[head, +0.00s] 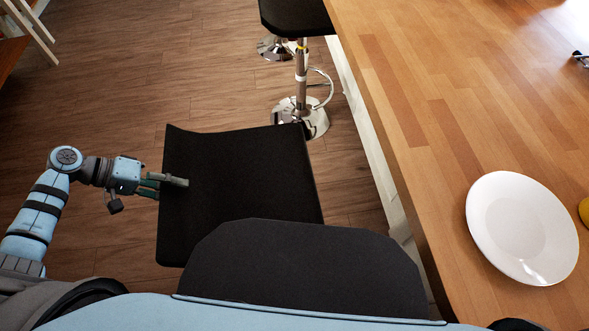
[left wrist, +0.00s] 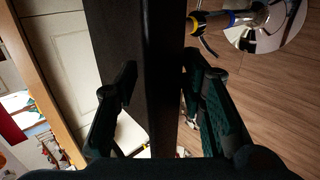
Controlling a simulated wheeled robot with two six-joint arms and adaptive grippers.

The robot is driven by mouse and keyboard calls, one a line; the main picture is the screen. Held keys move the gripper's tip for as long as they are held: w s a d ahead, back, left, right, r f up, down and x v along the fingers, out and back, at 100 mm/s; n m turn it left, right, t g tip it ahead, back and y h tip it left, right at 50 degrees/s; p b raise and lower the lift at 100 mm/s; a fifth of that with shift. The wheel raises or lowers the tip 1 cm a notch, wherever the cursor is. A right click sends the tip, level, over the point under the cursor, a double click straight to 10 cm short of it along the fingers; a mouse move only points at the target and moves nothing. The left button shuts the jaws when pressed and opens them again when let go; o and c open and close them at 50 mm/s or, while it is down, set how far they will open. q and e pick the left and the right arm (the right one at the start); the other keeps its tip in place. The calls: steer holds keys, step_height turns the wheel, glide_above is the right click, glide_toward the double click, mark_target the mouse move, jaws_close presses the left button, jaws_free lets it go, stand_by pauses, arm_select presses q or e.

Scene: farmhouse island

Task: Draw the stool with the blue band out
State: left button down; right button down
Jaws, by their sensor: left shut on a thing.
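A black stool seat (head: 235,170) stands beside the island, in the middle of the head view. My left gripper (head: 168,182) is at its left edge, with one finger over the top and the other mostly hidden. In the left wrist view the black slab (left wrist: 163,75) runs between the fingers of my left gripper (left wrist: 160,85), which is shut on it. Beyond the slab, on the floor side, a chrome post carries a blue band (left wrist: 234,18) and a yellow band, above a round base. The head view hides this post. My right gripper is out of view.
Another black stool (head: 300,15) stands farther along the island; its post has a yellow band. A dark panel (head: 300,270) is close in front. The wooden island top (head: 430,130) bears a white plate (head: 522,228). Wood floor on the left is clear.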

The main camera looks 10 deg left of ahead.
arm_select(q)
steer(key=shift+s+a+f, duration=0.2)
steer(key=shift+a+f, duration=0.05)
steer(key=shift+a, duration=0.25)
steer(key=shift+s+a, duration=0.2)
steer(key=shift+a, duration=0.55)
steer(key=shift+s+a+b, duration=0.15)
steer(key=shift+a+b, duration=0.25)
steer(key=shift+a, duration=0.35)
steer(key=c, duration=1.3)
jaws_free()
steer(key=o, duration=0.9)
steer(key=shift+a, duration=0.15)
steer(key=shift+r, duration=0.1)
